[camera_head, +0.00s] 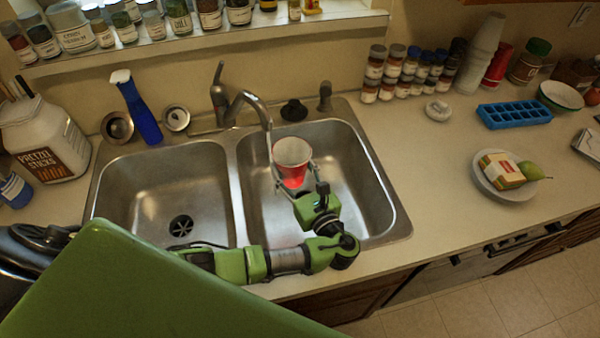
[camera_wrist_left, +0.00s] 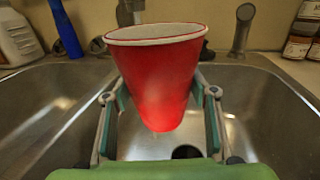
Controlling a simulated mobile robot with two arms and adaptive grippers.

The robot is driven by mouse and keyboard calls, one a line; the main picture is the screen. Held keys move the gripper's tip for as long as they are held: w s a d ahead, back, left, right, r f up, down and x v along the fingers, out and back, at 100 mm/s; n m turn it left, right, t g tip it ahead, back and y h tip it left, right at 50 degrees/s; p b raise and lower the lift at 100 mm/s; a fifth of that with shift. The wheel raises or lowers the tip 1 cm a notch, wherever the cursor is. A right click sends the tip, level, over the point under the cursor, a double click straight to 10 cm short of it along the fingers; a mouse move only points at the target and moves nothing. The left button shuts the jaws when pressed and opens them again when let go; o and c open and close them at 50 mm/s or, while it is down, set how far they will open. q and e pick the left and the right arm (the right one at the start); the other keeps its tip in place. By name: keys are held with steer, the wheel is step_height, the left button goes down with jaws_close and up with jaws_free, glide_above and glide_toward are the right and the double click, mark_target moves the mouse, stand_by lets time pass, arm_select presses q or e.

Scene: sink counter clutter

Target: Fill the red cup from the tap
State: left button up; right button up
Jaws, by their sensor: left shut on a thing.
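The red cup (camera_head: 292,175) is upright over the right sink basin, with its pale inside facing up. My left gripper (camera_head: 295,178) is shut on it, one finger on each side. In the left wrist view the red cup (camera_wrist_left: 158,80) is between the two fingers (camera_wrist_left: 160,105), above the basin floor. The tap (camera_head: 258,108) has its curved spout ending just behind and left of the cup's rim. A thin pale line runs down from the spout tip beside the cup; I cannot tell whether it is water. The water level inside the cup is unclear. My right gripper is not in view.
The left basin (camera_head: 160,205) is empty. Spice jars (camera_head: 390,75), a blue ice tray (camera_head: 514,113) and a plate with food (camera_head: 490,187) are on the right counter.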

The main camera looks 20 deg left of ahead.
mark_target(283, 162)
arm_select(q)
steer(key=a, duration=0.1)
steer(key=w+a+f+b, duration=0.1)
steer(key=a, duration=0.1)
steer(key=shift+w+a, duration=0.2)
steer(key=shift+w+a+f, duration=0.2)
steer(key=shift+w+a, duration=0.1)
steer(key=shift+a, duration=0.45)
steer(key=shift+w+a+f, duration=0.2)
steer(key=shift+w+a, duration=0.1)
steer(key=shift+a, duration=0.5)
steer(key=shift+w+a+f, duration=0.2)
steer(key=shift+w+a, duration=0.1)
steer(key=shift+a, duration=0.45)
steer(key=shift+d, duration=0.1)
stand_by(4.4)
steer(key=shift+s+d+f+p, duration=0.15)
steer(key=shift+s+d, duration=0.4)
steer(key=shift+d, duration=0.6)
steer(key=shift+s+d+p, duration=0.1)
steer(key=shift+s+d, duration=0.45)
steer(key=shift+d, duration=0.55)
steer(key=shift+s+d+f+p, duration=0.15)
steer(key=shift+s+d, duration=0.4)
steer(key=shift+d, duration=0.6)
